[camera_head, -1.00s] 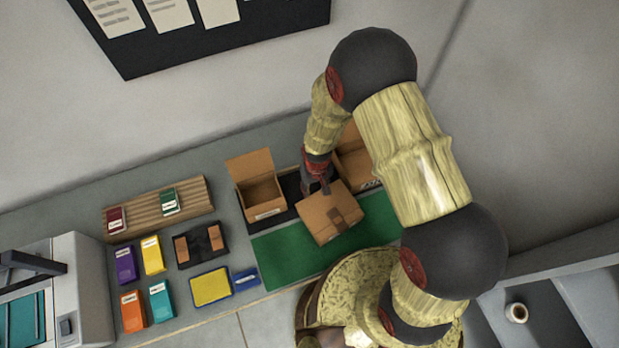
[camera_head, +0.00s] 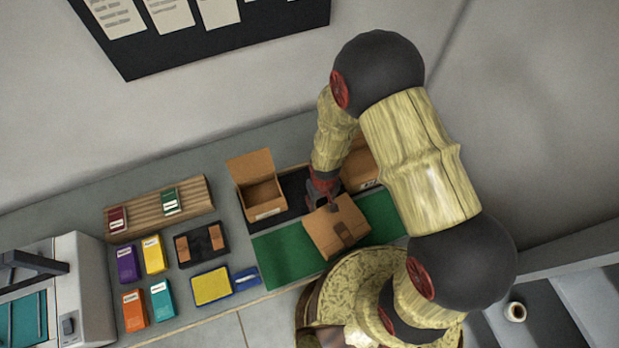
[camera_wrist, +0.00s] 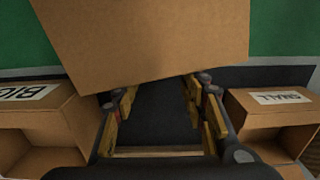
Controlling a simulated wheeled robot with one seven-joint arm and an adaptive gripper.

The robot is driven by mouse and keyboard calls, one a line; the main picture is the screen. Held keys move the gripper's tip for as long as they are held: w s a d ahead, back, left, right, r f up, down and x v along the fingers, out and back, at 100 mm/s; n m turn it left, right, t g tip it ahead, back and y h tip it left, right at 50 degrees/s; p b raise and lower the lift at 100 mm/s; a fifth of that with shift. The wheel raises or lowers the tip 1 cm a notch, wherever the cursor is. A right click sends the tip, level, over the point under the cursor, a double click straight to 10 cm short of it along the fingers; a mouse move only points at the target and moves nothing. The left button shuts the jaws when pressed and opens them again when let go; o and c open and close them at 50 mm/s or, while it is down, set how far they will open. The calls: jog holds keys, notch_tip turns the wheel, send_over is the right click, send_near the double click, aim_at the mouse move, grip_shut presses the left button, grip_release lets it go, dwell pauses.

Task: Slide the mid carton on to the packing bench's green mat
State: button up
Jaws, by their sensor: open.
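The mid carton (camera_head: 336,227) is a closed brown box with dark tape, over the green mat (camera_head: 285,255) and slightly askew to it. It also fills the top middle of the wrist view (camera_wrist: 150,40). I cannot tell whether its back edge is clear of the dark strip behind the mat. My gripper (camera_head: 325,195) is behind the carton, on the wall side. In the wrist view my gripper (camera_wrist: 155,97) is open, with nothing between the fingers and the fingertips close against the carton's near side. Whether they touch it is hidden.
An open carton (camera_head: 260,192) labelled SMALL (camera_wrist: 283,98) and one labelled BIG (camera_wrist: 30,92) flank my gripper; the big one (camera_head: 360,168) is partly behind my arm. Coloured boxes, a wooden rack (camera_head: 160,207) and trays lie left. The mat's left part is bare.

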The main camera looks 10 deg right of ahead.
jog(key=shift+s+d, duration=0.25)
jog(key=shift+s, duration=0.5)
jog(key=shift+w, duration=0.2)
jog(key=shift+w+a, duration=0.2)
jog(key=shift+w, duration=0.3)
notch_tip(320, 180, up, 7)
jog(key=p, duration=0.4)
jog(key=shift+p, duration=0.3)
